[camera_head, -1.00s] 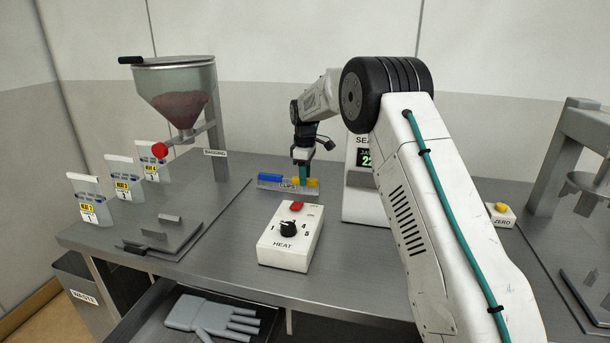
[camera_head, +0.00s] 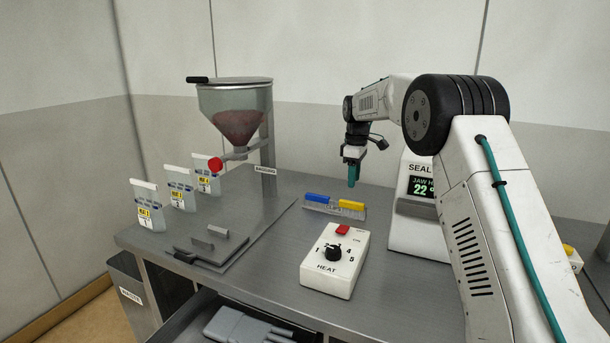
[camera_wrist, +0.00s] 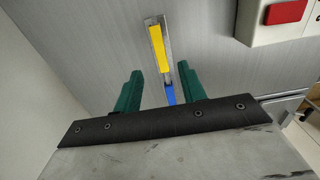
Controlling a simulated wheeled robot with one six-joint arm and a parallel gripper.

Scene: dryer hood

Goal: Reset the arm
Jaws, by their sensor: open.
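My gripper (camera_head: 353,173) has green fingers and hangs from my white arm above the bench, behind the heat box. It is open and empty; the wrist view shows a wide gap between its two fingers (camera_wrist: 160,88). Below it on the bench is a small metal rack (camera_head: 334,209) with a blue piece (camera_head: 318,198) and a yellow piece (camera_head: 351,205). The yellow piece also shows in the wrist view (camera_wrist: 158,48), with the blue piece partly hidden nearer the gripper body.
The white heat box (camera_head: 335,264) has a dial and a red switch. A sealer with a green display (camera_head: 421,187) stands right of the gripper. A hopper (camera_head: 236,116) with a red knob and several pouches (camera_head: 148,207) stand left. Open air surrounds the gripper.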

